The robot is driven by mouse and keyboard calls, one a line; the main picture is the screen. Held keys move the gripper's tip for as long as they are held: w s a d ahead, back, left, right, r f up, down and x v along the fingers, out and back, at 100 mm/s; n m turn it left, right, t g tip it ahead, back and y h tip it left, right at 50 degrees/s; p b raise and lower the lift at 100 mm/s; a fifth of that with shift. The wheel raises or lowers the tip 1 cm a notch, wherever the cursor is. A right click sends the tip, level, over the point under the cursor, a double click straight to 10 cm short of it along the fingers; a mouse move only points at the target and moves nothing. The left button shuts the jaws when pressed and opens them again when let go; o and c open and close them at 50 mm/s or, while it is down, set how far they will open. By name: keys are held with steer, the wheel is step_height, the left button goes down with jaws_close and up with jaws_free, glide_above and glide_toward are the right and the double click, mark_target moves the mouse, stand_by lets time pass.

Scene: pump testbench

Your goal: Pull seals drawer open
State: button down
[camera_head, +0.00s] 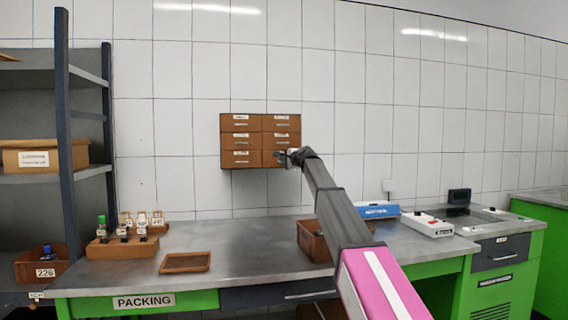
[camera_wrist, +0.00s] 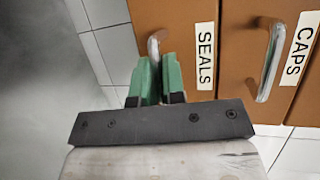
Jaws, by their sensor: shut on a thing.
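The seals drawer (camera_wrist: 180,22) is a brown drawer front with a white SEALS label, seen sideways in the wrist view. In the head view it appears as the lower right drawer (camera_head: 268,160) of a small wall cabinet, partly hidden by my gripper (camera_head: 284,157). The green fingers of my gripper (camera_wrist: 160,76) are shut on the metal handle (camera_wrist: 155,42) of this drawer, and hide part of it. The drawer front looks about level with its neighbours. The caps drawer (camera_wrist: 245,60), with its own handle, is beside it in the wrist view.
Below the cabinet stands a grey worktop (camera_head: 235,255) with a flat brown tray (camera_head: 185,263), a rack of small bottles (camera_head: 122,246) and a brown bin (camera_head: 312,243). A shelf unit (camera_head: 66,120) is at the left. The space in front of the cabinet is clear apart from my arm.

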steer(key=s+d, duration=0.3)
steer(key=s, duration=0.8)
steer(key=shift+s+d, duration=0.15)
steer(key=shift+s, duration=0.2)
steer(key=c, duration=1.2)
jaws_free()
steer(key=shift+d, duration=0.1)
steer(key=v, duration=1)
steer(key=shift+s+d, duration=0.2)
steer(key=shift+s, duration=0.1)
